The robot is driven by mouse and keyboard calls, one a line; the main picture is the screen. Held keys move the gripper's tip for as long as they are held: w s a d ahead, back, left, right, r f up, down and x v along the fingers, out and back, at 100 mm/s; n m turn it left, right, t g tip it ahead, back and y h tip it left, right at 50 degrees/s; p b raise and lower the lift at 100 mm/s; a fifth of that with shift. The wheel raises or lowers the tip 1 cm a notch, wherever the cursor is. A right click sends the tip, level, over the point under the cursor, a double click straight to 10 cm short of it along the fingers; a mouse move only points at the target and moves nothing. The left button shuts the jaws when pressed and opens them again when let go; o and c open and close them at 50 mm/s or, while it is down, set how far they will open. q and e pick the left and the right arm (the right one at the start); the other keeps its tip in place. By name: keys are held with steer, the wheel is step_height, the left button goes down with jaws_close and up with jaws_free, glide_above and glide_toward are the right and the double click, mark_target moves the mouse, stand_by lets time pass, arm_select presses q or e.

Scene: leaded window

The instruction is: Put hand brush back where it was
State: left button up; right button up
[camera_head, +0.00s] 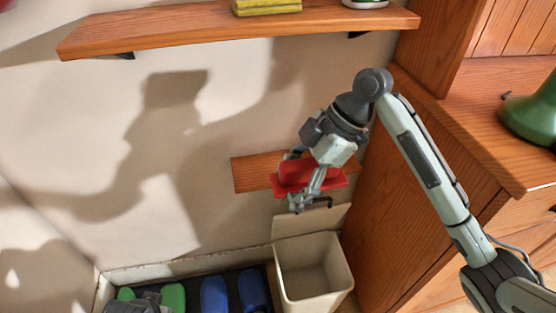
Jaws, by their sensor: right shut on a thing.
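My right gripper (307,190) is shut on a red thing (296,172), which looks like the hand brush. It has a raised block on a wider, flat red base, and the fingers cover part of it. The gripper and brush are in front of a small wooden wall shelf (248,173). From this angle I cannot tell whether the brush touches the shelf.
An open cream bin (338,268) stands below the brush. Green and blue shoes (213,295) lie on a dark mat left of it. A wooden cabinet (365,215) is close on the right, with a green object (533,112) on top. A longer shelf (200,29) is above.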

glide_above(267, 171)
steer(key=d, duration=0.2)
steer(key=shift+f, duration=0.75)
step_height(267, 171, down, 5)
steer(key=shift+r, duration=0.1)
steer(key=shift+w+f, duration=0.2)
steer(key=shift+f, duration=0.3)
steer(key=o, duration=1.1)
steer(key=shift+r, duration=0.2)
steer(key=v, duration=0.7)
steer(key=shift+r, duration=0.2)
